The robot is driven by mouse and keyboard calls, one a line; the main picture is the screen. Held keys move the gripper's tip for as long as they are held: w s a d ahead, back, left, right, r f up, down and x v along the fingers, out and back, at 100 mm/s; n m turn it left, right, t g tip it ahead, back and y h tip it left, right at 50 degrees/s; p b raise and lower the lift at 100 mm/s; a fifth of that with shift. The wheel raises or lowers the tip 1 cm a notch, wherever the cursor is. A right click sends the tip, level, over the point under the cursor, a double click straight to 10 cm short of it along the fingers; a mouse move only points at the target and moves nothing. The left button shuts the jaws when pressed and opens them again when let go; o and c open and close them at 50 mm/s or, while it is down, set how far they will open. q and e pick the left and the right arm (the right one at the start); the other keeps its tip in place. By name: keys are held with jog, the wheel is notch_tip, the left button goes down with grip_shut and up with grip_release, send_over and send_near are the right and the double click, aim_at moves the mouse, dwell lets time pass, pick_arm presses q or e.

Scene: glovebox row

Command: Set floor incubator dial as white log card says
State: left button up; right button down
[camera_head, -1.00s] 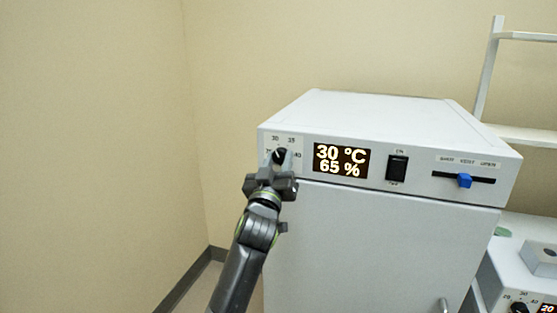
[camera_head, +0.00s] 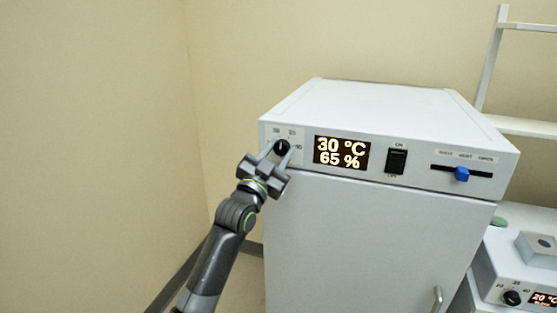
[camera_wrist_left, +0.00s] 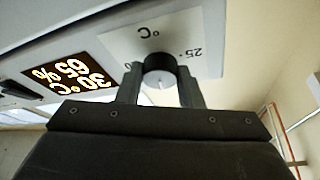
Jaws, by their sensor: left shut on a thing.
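The floor incubator (camera_head: 370,220) is a white cabinet with a black dial (camera_head: 282,147) at the left of its top panel. Its display (camera_head: 341,153) reads 30 °C and 65 %. My left gripper (camera_head: 278,150) reaches up from the lower left and is shut on the dial. In the left wrist view, upside down, the two fingers stand on both sides of the dial (camera_wrist_left: 160,66). Numbers around the dial are partly hidden or too small to read fully. The white log card is not seen. My right gripper is not in view.
A black ON/OFF switch (camera_head: 396,161) and a slider with a blue knob (camera_head: 462,174) sit right of the display. A second device with its own dial (camera_head: 512,298) stands at the lower right. A white shelf frame (camera_head: 490,62) stands behind. The floor left of the incubator is clear.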

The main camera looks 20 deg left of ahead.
pick_arm(q)
jog(key=m+h+b, duration=0.1)
jog(key=b, duration=0.1)
jog(key=m+g+b, duration=0.1)
jog(key=m+b, duration=0.1)
jog(key=shift+f+m+h, duration=0.2)
jog(key=shift+m+h, duration=0.1)
jog(key=shift+h, duration=0.1)
jog(key=shift+a+r+m+g+h+b, duration=0.1)
jog(key=shift+r+m+g+h+b, duration=0.05)
jog(key=shift+m+b, duration=0.4)
jog(key=shift+r+m+g+h+b, duration=0.1)
jog(key=shift+m+g+h+b, duration=0.05)
jog(key=shift+m+b, duration=0.4)
jog(key=o, duration=1)
jog(key=shift+w, duration=0.1)
jog(key=shift+c, duration=0.2)
jog(key=shift+s+a+f, duration=0.15)
jog(key=shift+s+f, duration=0.05)
jog(key=shift+s, duration=0.3)
jog(key=b+v, duration=0.3)
jog(key=v, duration=1.3)
jog(key=shift+b, duration=0.4)
